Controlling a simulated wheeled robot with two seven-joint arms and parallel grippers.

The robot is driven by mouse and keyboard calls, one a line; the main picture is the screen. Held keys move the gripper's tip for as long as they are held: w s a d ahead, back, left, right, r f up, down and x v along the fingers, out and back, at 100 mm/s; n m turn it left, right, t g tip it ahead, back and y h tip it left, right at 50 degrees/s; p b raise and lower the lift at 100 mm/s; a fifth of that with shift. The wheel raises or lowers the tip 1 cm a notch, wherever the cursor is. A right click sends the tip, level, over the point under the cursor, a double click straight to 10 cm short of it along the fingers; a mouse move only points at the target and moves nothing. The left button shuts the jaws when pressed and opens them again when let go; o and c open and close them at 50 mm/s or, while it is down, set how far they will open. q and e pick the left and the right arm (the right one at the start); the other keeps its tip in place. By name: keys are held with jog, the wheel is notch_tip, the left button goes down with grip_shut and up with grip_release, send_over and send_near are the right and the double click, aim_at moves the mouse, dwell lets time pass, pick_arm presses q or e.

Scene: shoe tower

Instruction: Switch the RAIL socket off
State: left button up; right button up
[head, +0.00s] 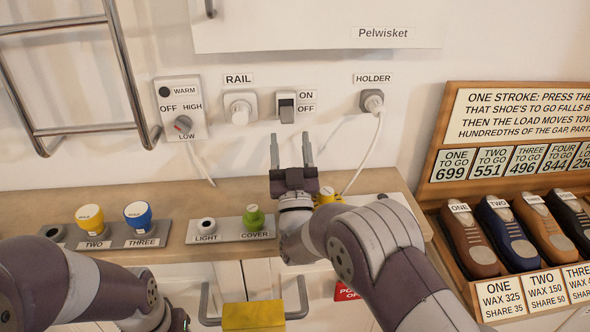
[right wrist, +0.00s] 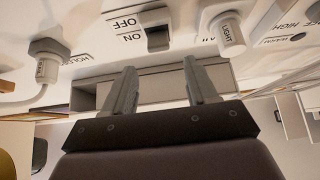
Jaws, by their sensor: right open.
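The RAIL socket (head: 240,107) is on the white wall under its RAIL label (head: 238,79), with a white plug in it. The plug (right wrist: 226,32) shows in the right wrist view, marked LIGHT. Just right of the socket is a rocker switch (head: 286,107), with ON printed above OFF beside it. The switch (right wrist: 157,38) appears upside down in the right wrist view; I cannot tell its position for certain. My right gripper (head: 291,152) is open and empty, below the switch and pointing up at the wall, apart from it.
The HOLDER socket (head: 371,101) has a plug with a hanging white cable to the right. A heater dial (head: 182,124) is left. The wooden ledge below bears yellow and blue knobs and a LIGHT/COVER panel (head: 228,237). A shoe rack (head: 443,150) stands at right.

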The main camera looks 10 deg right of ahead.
jog(key=s, duration=1.1)
jog(key=shift+s+r, duration=0.15)
jog(key=shift+s, duration=0.2)
